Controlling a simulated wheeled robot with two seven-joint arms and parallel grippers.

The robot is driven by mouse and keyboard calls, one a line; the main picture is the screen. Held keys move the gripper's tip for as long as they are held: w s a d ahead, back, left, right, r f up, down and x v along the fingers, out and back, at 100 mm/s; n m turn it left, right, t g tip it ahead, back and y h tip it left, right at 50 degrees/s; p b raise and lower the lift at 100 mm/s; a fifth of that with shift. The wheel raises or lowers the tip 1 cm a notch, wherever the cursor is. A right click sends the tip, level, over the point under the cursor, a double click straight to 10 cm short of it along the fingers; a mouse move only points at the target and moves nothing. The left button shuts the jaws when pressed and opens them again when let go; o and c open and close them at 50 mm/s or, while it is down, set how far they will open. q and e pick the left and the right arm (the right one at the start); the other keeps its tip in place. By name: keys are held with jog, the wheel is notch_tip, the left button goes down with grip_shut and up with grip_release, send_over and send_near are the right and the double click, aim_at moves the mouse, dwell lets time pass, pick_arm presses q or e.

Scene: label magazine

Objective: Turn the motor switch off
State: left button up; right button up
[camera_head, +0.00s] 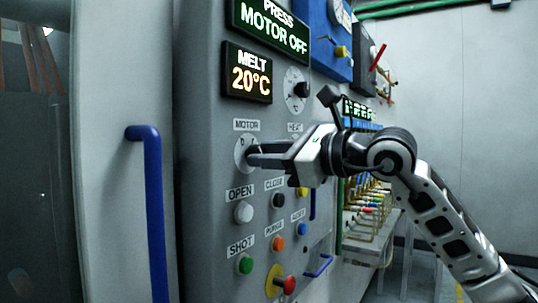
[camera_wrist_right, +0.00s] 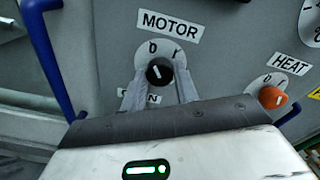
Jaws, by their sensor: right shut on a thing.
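The motor switch is a black round knob (camera_wrist_right: 160,72) on a pale round dial under the MOTOR label in the right wrist view. The dial has a 0 at upper left and a second mark at upper right. The knob's white line appears to lean to the upper left, toward the 0. My right gripper (camera_wrist_right: 160,86) has one finger on each side of the knob and is shut on it. In the head view my right gripper (camera_head: 252,156) reaches the MOTOR dial (camera_head: 241,146) from the right and hides the knob. My left gripper is not in view.
A display (camera_head: 271,30) reads PRESS MOTOR OFF; another (camera_head: 247,72) reads MELT 20°C. Coloured buttons, including a white OPEN button (camera_head: 243,212), sit below. An orange HEAT knob (camera_wrist_right: 272,97) is at right in the wrist view. A blue handle (camera_head: 153,210) stands at left.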

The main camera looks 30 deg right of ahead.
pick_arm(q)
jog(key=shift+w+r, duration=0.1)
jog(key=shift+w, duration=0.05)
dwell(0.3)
pick_arm(e)
jog(key=o, duration=1)
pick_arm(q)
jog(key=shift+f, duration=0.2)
pick_arm(e)
jog(key=shift+s, duration=0.1)
pick_arm(q)
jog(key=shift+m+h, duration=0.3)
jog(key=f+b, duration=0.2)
jog(key=b, duration=0.2)
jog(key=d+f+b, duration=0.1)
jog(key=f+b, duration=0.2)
jog(key=b, duration=0.1)
jog(key=shift+b, duration=0.3)
pick_arm(e)
jog(key=v, duration=1.5)
jog(key=shift+s+d, duration=0.25)
jog(key=shift+s, duration=0.1)
